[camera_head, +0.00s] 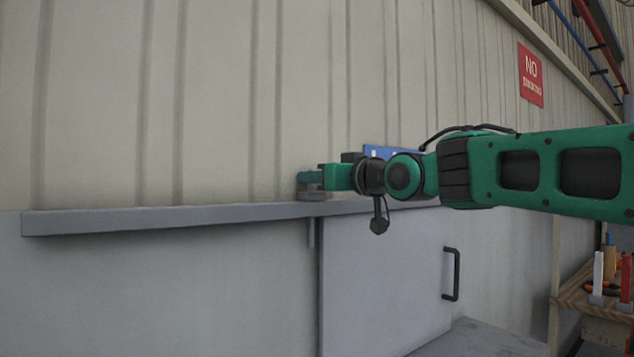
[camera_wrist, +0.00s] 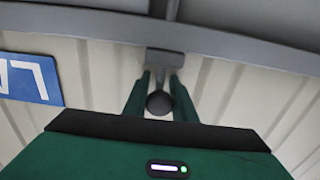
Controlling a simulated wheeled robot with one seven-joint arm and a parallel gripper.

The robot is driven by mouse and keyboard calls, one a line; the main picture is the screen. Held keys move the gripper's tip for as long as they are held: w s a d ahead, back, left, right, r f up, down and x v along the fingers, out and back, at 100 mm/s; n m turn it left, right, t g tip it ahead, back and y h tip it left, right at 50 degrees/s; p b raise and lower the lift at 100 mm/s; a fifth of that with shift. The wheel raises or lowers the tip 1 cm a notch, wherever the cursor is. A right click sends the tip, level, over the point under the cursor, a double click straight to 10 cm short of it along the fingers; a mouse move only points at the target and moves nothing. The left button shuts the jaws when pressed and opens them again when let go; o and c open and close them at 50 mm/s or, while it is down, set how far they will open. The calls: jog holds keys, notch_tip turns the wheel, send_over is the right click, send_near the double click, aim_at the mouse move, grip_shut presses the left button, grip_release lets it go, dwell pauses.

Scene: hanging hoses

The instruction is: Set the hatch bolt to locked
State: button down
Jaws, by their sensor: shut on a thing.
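The hatch bolt shows in the head view as a grey base (camera_head: 312,196) on the ledge, with a thin rod (camera_head: 311,233) below it at the hatch's left edge. In the wrist view its dark round knob (camera_wrist: 159,103) sits between the two green fingers of my gripper (camera_wrist: 160,88), with a grey plate (camera_wrist: 164,58) beyond. My gripper (camera_head: 310,179) is shut on the knob. The grey hatch panel (camera_head: 385,280) stands under the ledge, with a dark handle (camera_head: 456,274) at its right. Fingers and arm hide part of the bolt, and I cannot tell its setting.
The long grey ledge (camera_head: 150,218) runs along the ribbed wall (camera_head: 220,100). A blue sign (camera_wrist: 30,80) is close beside my gripper, mostly hidden by the arm in the head view (camera_head: 376,151). A wooden shelf (camera_head: 575,298) with tools stands at the right.

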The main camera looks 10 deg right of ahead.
jog(key=c, duration=1.5)
grip_release()
jog(key=shift+f, duration=0.35)
jog(key=shift+r, duration=0.1)
jog(key=v, duration=1)
jog(key=shift+s+d, duration=0.2)
jog(key=shift+s, duration=0.1)
jog(key=s+d+f+m+g+h, duration=0.35)
jog(key=d+f, duration=0.65)
jog(key=f, duration=0.4)
jog(key=s+d+f+m+g+h, duration=0.2)
jog(key=d+f+m+g+h, duration=0.15)
jog(key=d+f, duration=0.75)
jog(key=s+d+f+m+g, duration=0.1)
jog(key=s+f+g, duration=0.2)
jog(key=s+f, duration=0.3)
jog(key=s+d+f+m+g, duration=0.2)
jog(key=s+f+g, duration=0.1)
jog(key=s+f, duration=0.4)
jog(key=s+d+f+m+g+h, duration=0.1)
jog(key=s+d+f+g, duration=0.1)
jog(key=s+f, duration=0.5)
jog(key=shift+s+f+m+g, duration=0.1)
jog(key=shift+s+m+g, duration=0.15)
jog(key=shift+s, duration=1.05)
jog(key=shift+s+m+g, duration=0.15)
jog(key=shift+s+g, duration=0.2)
jog(key=shift+s, duration=0.9)
